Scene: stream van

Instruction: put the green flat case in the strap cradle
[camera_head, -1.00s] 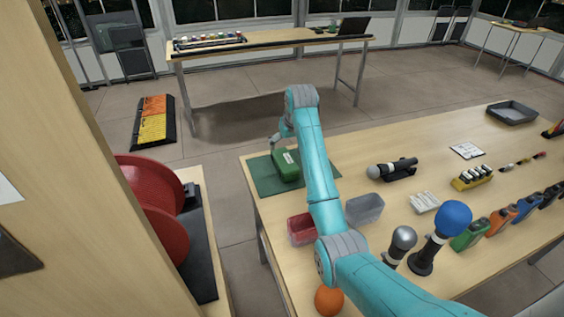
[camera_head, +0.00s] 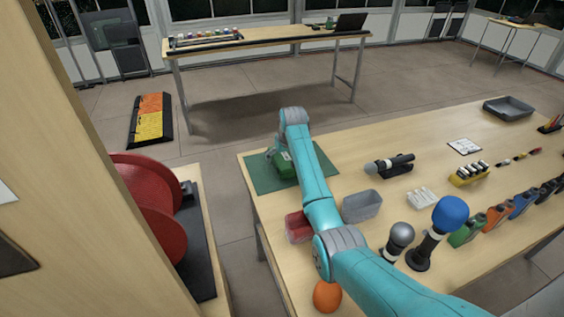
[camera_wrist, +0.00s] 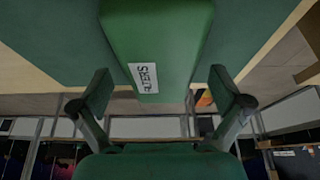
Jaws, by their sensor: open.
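The green flat case (camera_head: 282,164) lies on a dark green mat (camera_head: 262,178) at the table's left end, partly hidden by my arm. In the wrist view the case (camera_wrist: 160,35) fills the upper middle, with a white lettered label facing me. My gripper (camera_wrist: 162,92) is open, with one finger on each side of the case's near end; I see no grip on it. In the head view my gripper is mostly hidden behind my wrist, close to the case. I cannot pick out a strap cradle with certainty.
A red bin (camera_head: 298,229) and a grey bin (camera_head: 362,206) stand beside my arm. A microphone on a black rest (camera_head: 390,166), an orange ball (camera_head: 327,297) and a blue-topped microphone (camera_head: 450,215) are also on the table. Red reels (camera_head: 145,205) stand at left.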

